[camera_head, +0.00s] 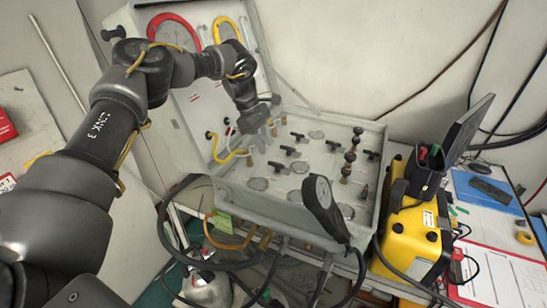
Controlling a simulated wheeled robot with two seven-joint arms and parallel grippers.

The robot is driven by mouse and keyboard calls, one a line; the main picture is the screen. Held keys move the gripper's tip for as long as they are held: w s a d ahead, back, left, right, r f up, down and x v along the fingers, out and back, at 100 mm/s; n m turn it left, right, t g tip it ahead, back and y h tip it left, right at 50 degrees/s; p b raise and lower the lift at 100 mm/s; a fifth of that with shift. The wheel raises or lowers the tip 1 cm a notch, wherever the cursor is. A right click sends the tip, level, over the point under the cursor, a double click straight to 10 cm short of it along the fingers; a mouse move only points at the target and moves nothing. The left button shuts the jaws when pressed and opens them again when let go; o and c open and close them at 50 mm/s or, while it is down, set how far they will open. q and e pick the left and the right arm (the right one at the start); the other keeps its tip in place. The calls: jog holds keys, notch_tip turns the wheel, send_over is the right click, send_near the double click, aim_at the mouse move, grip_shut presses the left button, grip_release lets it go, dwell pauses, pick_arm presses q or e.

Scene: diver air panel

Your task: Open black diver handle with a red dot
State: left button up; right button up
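The diver air panel (262,203) is an open grey case with a light top face. Several black T-shaped handles stand on it, among them one at the back (298,136), one left of the middle (278,168), one in the middle (333,144) and one on the right (372,154). No red dot can be made out on any of them. My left gripper (267,139) points down over the panel's back left corner, close to the leftmost fittings. The gap between its fingers is too small to read, and no held thing shows. My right gripper is out of view.
A yellow box (412,236) stands to the right. Hoses hang below the front.

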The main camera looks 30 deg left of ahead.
pick_arm(q)
send_over(279, 164)
jog(key=a, duration=0.2)
jog(key=f, duration=0.3)
jog(key=f+p, duration=0.1)
jog(key=shift+s+d+f, duration=0.1)
jog(key=shift+s+f, duration=0.3)
jog(key=shift+w+d+f+g, duration=0.15)
jog(key=shift+w+f, duration=0.25)
jog(key=shift+f, duration=0.15)
jog(key=shift+w+d+f+g, duration=0.1)
jog(key=shift+w+f+g, duration=0.05)
jog(key=shift+w+f, duration=0.35)
jog(key=shift+s+f+p, duration=0.4)
jog(key=shift+s+f, duration=0.05)
jog(key=shift+f, duration=0.2)
jog(key=shift+s+d+r, duration=0.1)
jog(key=shift+s+d, duration=0.05)
jog(key=shift+d, duration=0.1)
jog(key=shift+w, duration=0.2)
jog(key=shift+c, duration=0.8)
jog(key=shift+f, duration=0.2)
jog(key=shift+c, duration=1.1)
jog(key=shift+a+r, duration=0.1)
jog(key=shift+r, duration=0.05)
grip_shut()
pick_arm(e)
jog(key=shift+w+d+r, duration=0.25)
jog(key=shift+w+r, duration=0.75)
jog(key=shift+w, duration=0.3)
